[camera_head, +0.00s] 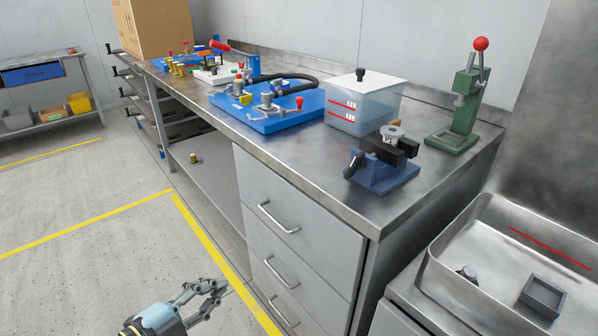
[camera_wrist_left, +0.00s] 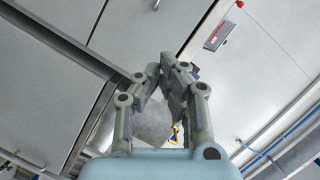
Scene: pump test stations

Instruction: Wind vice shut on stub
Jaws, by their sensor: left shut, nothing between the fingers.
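The vice (camera_head: 384,165) is a blue block with black jaws on the right end of the steel bench. Its black handle (camera_head: 353,164) points toward the bench's front edge. A round grey metal piece with a small brass top, perhaps the stub (camera_head: 392,133), sits at the jaws; whether the jaws touch it I cannot tell. My left gripper (camera_head: 223,287) is low in front of the drawers, well below and left of the vice. In the left wrist view its fingers (camera_wrist_left: 169,62) come together with nothing between them. My right gripper is in neither view.
A clear lidded tank (camera_head: 362,103) stands left of the vice, and a green lever press (camera_head: 462,110) stands behind it to the right. A blue pump board (camera_head: 267,119) lies further left. A steel sink (camera_head: 470,235) is at right.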

